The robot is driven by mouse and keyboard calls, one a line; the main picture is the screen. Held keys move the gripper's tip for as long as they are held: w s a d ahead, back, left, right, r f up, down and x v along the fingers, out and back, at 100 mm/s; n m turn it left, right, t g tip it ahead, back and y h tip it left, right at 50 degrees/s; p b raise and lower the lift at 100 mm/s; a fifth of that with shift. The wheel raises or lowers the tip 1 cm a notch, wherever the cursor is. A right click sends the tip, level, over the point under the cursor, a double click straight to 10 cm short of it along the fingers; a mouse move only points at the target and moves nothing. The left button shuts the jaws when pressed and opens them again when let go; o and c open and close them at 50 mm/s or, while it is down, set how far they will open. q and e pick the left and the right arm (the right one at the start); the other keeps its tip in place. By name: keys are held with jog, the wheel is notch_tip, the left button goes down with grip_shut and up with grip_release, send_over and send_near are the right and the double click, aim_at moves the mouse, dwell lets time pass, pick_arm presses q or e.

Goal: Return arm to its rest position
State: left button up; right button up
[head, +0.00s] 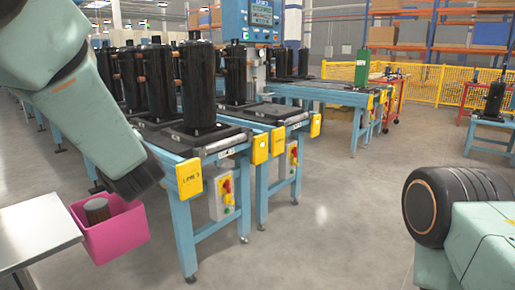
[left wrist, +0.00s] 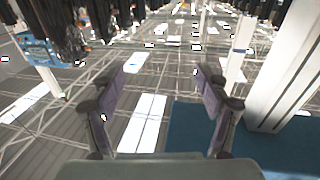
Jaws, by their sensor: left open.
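My left arm comes in from the left in the head view and ends there in a dark joint above a pink bin; its fingers do not show in that view. In the left wrist view my left gripper (left wrist: 158,78) is open, its two fingers wide apart with nothing between them. My right arm shows only as a dark joint and pale green link at the lower right of the head view; its gripper is out of view.
The pink bin (head: 113,236) holds a dark cylinder (head: 96,210) beside a grey table (head: 35,228). Black compressors (head: 198,85) stand on blue-framed conveyors (head: 182,225). A yellow fence (head: 430,82) is behind. The middle floor is clear.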

pick_arm(q)
jog(key=s+d+f+m+t+h+p, duration=0.45)
jog(key=d+f+m+h, duration=0.45)
jog(key=h, duration=0.5)
jog(key=s+d+f+m+g+h+p, duration=0.2)
jog(key=s+d+m+h+p, duration=0.1)
jog(key=s, duration=0.4)
jog(key=shift+s+d+m+h+p, duration=0.4)
jog(key=shift+d+h+p, duration=0.4)
jog(key=shift+d+h, duration=0.3)
